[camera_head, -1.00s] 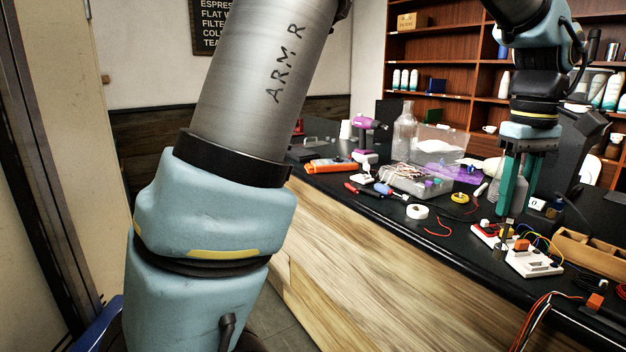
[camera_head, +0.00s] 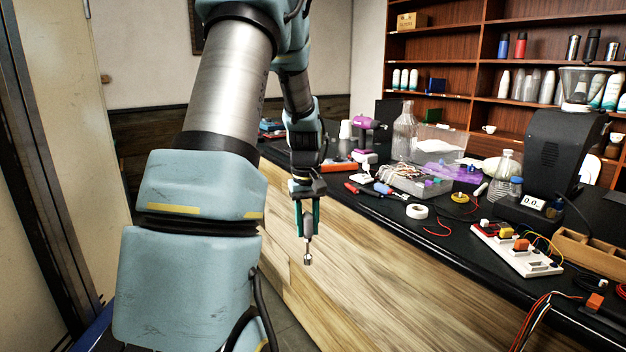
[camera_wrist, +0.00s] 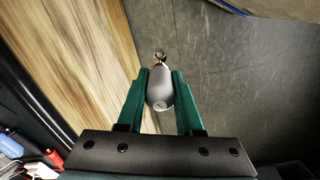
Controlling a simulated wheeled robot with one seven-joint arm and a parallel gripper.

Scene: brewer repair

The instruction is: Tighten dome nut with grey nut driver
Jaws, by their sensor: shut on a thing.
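My gripper (camera_head: 307,225) is shut on the grey nut driver (camera_head: 308,244), which hangs with its socket end down in front of the counter's wooden side. In the wrist view the grey, rounded handle of the nut driver (camera_wrist: 160,90) sits between the two green fingers of my gripper (camera_wrist: 160,78). Its socket end points away from the camera, with the floor beyond it. I cannot make out a dome nut in either view.
The black counter (camera_head: 400,222) holds a white board with orange parts and wires (camera_head: 515,248), a white tape roll (camera_head: 417,211), screwdrivers, a parts tray (camera_head: 415,180) and a black grinder (camera_head: 553,150). Bare floor (camera_wrist: 240,90) lies beside the counter.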

